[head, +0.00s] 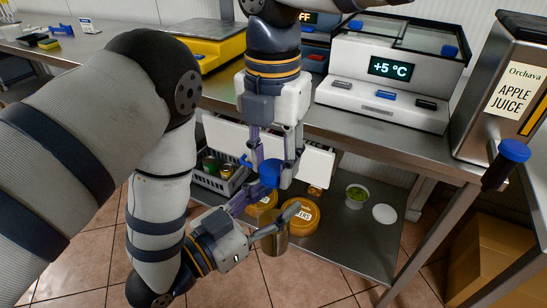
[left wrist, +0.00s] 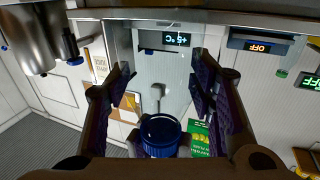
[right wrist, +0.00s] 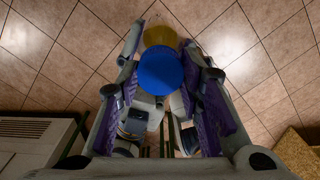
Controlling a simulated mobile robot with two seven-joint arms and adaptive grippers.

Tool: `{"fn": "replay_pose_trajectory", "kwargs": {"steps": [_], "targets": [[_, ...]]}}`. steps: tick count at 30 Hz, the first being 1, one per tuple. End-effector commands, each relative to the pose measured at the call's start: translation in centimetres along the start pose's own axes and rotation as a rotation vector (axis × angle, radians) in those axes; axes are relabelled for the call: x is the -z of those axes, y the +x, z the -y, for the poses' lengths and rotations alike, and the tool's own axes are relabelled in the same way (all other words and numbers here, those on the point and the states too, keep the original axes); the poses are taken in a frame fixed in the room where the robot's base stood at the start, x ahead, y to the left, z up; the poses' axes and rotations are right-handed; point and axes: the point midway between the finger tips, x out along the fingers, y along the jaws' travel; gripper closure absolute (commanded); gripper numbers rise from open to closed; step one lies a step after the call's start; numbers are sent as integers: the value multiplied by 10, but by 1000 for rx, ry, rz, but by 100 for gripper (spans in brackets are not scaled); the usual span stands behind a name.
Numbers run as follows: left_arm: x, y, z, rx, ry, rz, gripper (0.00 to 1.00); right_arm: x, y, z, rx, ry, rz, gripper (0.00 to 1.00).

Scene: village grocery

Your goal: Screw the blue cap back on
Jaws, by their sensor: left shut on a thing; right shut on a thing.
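The blue cap (head: 270,172) is between the fingers of my right gripper (head: 272,160), which comes down from above and is shut on it. In the right wrist view the cap (right wrist: 160,71) shows as a round blue disc between the fingers. My left gripper (head: 265,212) reaches in from the lower left, shut on a brownish jar (head: 275,241). The jar is lower than the cap, and a gap shows between them in the head view. In the left wrist view the cap (left wrist: 160,138) is beyond the spread fingers; the jar is hard to make out there.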

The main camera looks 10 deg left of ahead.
Motion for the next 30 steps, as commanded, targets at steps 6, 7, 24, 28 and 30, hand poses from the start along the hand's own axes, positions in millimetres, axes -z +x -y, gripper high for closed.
{"fn": "replay_pose_trajectory", "kwargs": {"steps": [6, 7, 24, 28, 30], "targets": [[1, 0, 0, 1, 1, -2, 100, 0, -1, 1, 3, 487, 10, 100], [1, 0, 0, 1, 1, -2, 100, -1, -1, 1, 2, 627, 12, 100], [1, 0, 0, 1, 1, -3, 100, 0, 1, 0, -9, 2693, 9, 100], [1, 0, 0, 0, 0, -2, 100, 0, 1, 0, -9, 2689, 10, 60], [1, 0, 0, 0, 0, -2, 100, 0, 1, 0, -8, 2687, 10, 44]]}}
